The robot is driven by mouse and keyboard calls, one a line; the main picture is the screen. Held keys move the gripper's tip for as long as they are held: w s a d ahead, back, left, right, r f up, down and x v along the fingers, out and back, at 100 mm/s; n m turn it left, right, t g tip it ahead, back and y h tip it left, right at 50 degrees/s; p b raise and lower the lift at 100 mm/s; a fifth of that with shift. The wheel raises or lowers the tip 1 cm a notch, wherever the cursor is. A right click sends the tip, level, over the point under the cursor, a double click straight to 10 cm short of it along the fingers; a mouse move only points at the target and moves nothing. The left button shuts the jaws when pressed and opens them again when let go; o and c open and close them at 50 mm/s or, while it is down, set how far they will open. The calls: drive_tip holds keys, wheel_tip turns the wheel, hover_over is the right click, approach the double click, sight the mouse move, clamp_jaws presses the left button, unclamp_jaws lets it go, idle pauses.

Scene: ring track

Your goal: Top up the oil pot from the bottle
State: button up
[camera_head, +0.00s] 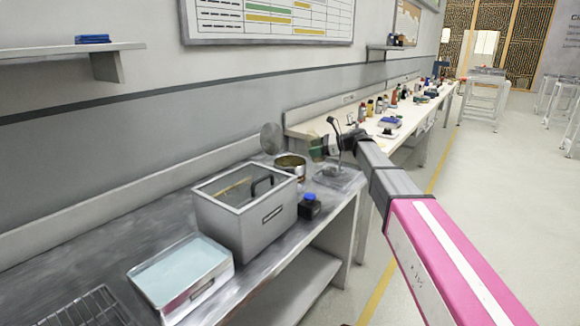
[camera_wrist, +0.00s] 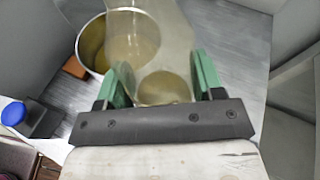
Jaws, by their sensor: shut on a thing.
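The oil pot (camera_head: 290,163) is a round metal pot with yellowish content, standing on the grey bench beyond the grey box in the head view. In the wrist view its rim and inside (camera_wrist: 92,45) show at upper left, partly hidden by the bottle. My gripper (camera_wrist: 165,82), with green fingers, is shut on the bottle (camera_wrist: 160,50), which is translucent with a pale brownish tint. The bottle overlaps the pot's right side in the wrist view; I cannot tell if any oil flows. My gripper (camera_head: 322,148) is just right of the pot in the head view.
A grey lidded box (camera_head: 245,222), a tray of pale blue liquid (camera_head: 185,275) and a dark bottle with blue cap (camera_head: 309,205) stand nearby. A round disc (camera_head: 272,138) rises behind the pot. A long cluttered white bench (camera_head: 350,125) lies beyond.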

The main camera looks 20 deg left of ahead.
sight(317, 135)
drive_tip(key=shift+w+d+r+m+g+y+b, duration=0.15)
drive_tip(key=shift+r+m+y+b, duration=0.15)
drive_tip(key=shift+r+y, duration=0.45)
drive_tip(key=shift+d+r+m+g+y+b, duration=0.1)
drive_tip(key=shift+r+m+g+y+b, duration=0.2)
drive_tip(key=shift+r, duration=0.7)
drive_tip(key=shift+w+d+r+m+g+y+b, duration=0.15)
drive_tip(key=shift+r+m+y, duration=0.35)
drive_tip(key=shift+r, duration=0.4)
drive_tip(key=shift+a, duration=0.15)
